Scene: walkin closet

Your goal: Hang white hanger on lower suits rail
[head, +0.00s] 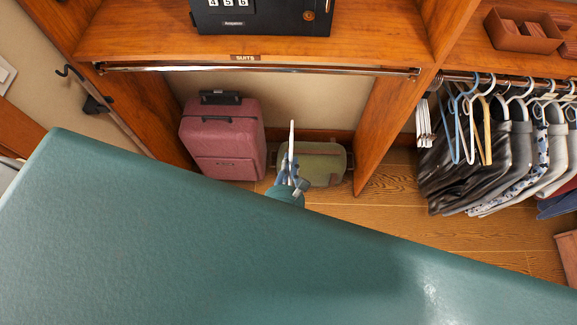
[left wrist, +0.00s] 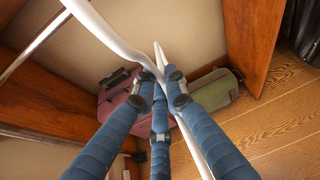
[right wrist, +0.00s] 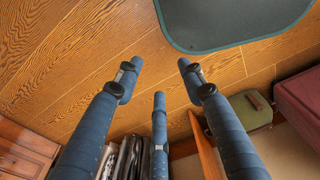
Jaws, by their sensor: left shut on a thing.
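The white hanger (head: 291,140) shows nearly edge-on in the head view, in front of the open bay. My left gripper (head: 290,180) is shut on it. In the left wrist view the white hanger (left wrist: 103,33) runs between the blue fingers of the left gripper (left wrist: 162,90). The suits rail (head: 250,69) is a bare metal bar under the shelf with the small SUITS label (head: 245,57). The hanger is below and apart from the rail in the head view. My right gripper (right wrist: 158,78) is open and empty above the wood floor; it is hidden in the head view.
A pink suitcase (head: 222,140) and a green bag (head: 322,168) stand on the floor below the rail. Wood panels (head: 393,105) bound the bay. Hangers and clothes (head: 505,150) fill the right rail. A black safe (head: 260,17) sits above. A large teal surface covers the lower head view.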

